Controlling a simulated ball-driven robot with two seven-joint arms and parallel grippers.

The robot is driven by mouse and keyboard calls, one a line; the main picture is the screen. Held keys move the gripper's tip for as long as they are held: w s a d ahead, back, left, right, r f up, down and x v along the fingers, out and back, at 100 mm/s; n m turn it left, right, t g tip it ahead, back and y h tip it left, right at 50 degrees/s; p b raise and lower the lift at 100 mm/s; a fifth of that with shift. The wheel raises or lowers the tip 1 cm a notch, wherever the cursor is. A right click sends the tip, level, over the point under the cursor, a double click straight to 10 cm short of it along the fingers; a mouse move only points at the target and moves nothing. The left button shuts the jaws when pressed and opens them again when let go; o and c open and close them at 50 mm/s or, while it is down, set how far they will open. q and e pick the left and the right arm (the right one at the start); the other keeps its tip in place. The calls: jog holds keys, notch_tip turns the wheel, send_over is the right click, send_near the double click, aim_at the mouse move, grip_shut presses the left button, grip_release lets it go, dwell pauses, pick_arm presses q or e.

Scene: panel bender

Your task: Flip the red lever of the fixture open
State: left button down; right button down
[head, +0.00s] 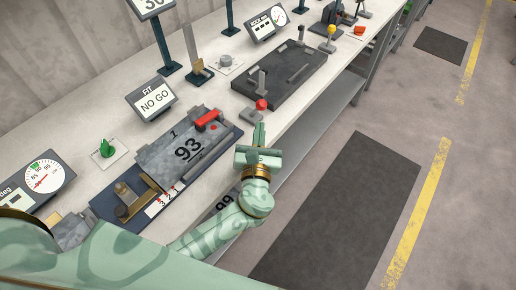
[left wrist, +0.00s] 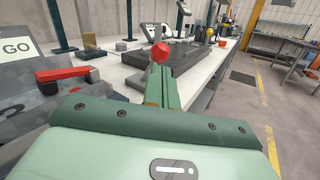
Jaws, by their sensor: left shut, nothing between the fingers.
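My right gripper does not show.
The red ball knob (head: 262,104) sits on a small grey block just beyond my left gripper. A dark plate (head: 283,83) with clamps lies behind it. A NO GO display (head: 151,100) stands behind the fixture. The aisle floor to the right is clear.

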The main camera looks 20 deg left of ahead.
aim_at(260, 108)
pick_arm(q)
jog(key=shift+x, duration=2.05)
jog(key=shift+a+r+n+p, duration=0.1)
jog(key=shift+r+n+p, duration=0.25)
jog(key=shift+p, duration=0.25)
jog(key=w+a+r+n+g+h+p, duration=0.2)
jog(key=a+n+g+p, duration=0.3)
jog(key=p, duration=0.8)
jog(key=shift+a+n+h+p, duration=0.3)
jog(key=shift+a+n+h, duration=0.15)
jog(key=shift+n, duration=0.3)
jog(key=shift+w+r, duration=0.1)
jog(key=shift+w, duration=0.05)
jog(key=shift+r+p, duration=0.75)
jog(key=shift+p, duration=0.05)
